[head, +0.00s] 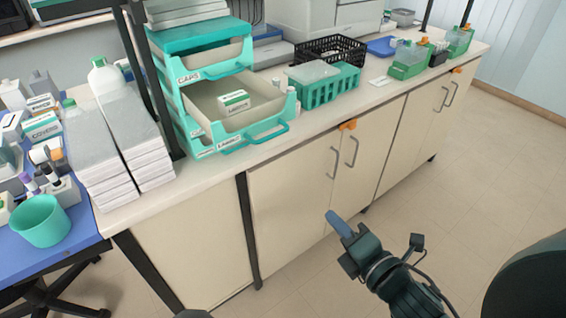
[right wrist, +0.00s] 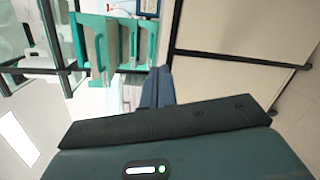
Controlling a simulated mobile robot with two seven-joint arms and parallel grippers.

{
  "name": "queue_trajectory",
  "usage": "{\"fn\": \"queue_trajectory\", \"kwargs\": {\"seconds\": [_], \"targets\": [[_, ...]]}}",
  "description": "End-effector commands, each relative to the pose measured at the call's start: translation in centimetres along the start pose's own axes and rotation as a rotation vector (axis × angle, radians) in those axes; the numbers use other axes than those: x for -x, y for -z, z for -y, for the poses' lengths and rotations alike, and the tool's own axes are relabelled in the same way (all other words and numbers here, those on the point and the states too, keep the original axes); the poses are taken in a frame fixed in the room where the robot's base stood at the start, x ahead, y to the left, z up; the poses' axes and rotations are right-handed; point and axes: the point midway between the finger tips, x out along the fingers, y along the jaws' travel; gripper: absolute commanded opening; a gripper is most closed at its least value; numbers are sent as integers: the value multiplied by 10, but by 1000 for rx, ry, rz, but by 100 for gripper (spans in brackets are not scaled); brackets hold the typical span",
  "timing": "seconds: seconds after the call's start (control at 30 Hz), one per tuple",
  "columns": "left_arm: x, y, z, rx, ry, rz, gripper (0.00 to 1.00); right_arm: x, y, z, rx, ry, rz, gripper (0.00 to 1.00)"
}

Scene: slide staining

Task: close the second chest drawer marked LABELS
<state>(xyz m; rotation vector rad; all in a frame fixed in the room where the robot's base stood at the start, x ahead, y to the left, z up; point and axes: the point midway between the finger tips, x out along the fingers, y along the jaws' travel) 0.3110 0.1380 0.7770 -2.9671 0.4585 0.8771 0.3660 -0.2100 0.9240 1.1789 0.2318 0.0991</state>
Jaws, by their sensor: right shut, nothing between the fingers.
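The teal and white drawer chest (head: 176,105) stands on the bench in the head view. Its second drawer (head: 258,112) is pulled out toward the front, with a small green and white box (head: 234,101) inside and a teal handle (head: 255,138) at its front. The upper drawer marked CAPS (head: 212,70) sits above, much less far out. My right gripper (head: 339,223) is shut and empty, in front of the bench, below and right of the open drawer and apart from it. Its closed fingers also show in the right wrist view (right wrist: 157,87), with the chest turned sideways beyond. My left gripper is not in view.
A teal basket (head: 328,88) and a black crate (head: 331,48) stand right of the drawer. White stacks (head: 120,140) and a dark upright post stand to its left. Cabinet doors (head: 290,195) with handles lie below the bench edge. The floor on the right is clear.

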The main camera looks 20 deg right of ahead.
Motion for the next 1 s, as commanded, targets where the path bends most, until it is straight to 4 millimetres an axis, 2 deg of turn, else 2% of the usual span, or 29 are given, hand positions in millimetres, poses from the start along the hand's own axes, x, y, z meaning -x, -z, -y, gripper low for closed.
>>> {"fn": "queue_trajectory", "kwargs": {"seconds": [0.03, 0.1, 0.2, 0.33, 0.43, 0.63, 1.0], "targets": [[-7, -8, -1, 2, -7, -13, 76, 0, -3, -9, 200, -66, 9, 0], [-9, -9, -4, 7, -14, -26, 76, 2, -7, -29, 477, -145, 34, 0], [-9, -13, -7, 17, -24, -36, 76, 8, -10, -54, 802, -236, 83, 0], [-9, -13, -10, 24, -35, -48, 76, 14, -10, -75, 1070, -306, 139, 0], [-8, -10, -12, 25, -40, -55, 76, 17, -10, -83, 1165, -329, 163, 0], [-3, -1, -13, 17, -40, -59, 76, 5, -11, -92, 1187, -334, 171, 0], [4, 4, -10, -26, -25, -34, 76, -52, -9, -113, 1183, -332, 170, 0]]}}
